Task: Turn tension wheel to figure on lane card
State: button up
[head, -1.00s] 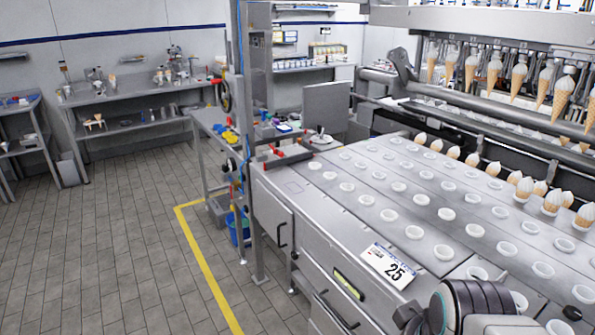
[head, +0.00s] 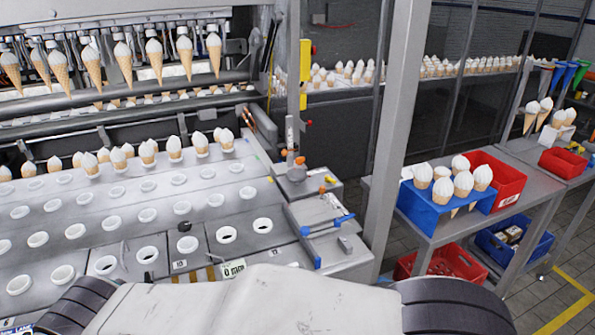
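I see no tension wheel that I can make out in the head view. The card reading 25 is not in view now. Small number plates (head: 179,264) sit along the same edge. My arm's pale link and dark round joints fill the bottom of the picture. My gripper is not in view.
The machine deck (head: 120,190) has rows of round holes, with cones standing in the back row. Cones hang above it. A grey post (head: 398,130) stands right of it. Beyond are a blue cone holder (head: 430,212), red bin (head: 498,178) and shelves. Floor shows lower right.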

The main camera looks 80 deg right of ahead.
aim_at(296, 176)
jog(key=z, duration=2.6)
jog(key=u, duration=2.4)
jog(key=l+z, duration=0.25)
jog(key=z, duration=0.15)
jog(key=l+z, duration=0.6)
jog(key=z, duration=0.2)
jog(key=l+z, duration=0.4)
jog(key=i+j, duration=0.05)
jog(key=j, duration=0.05)
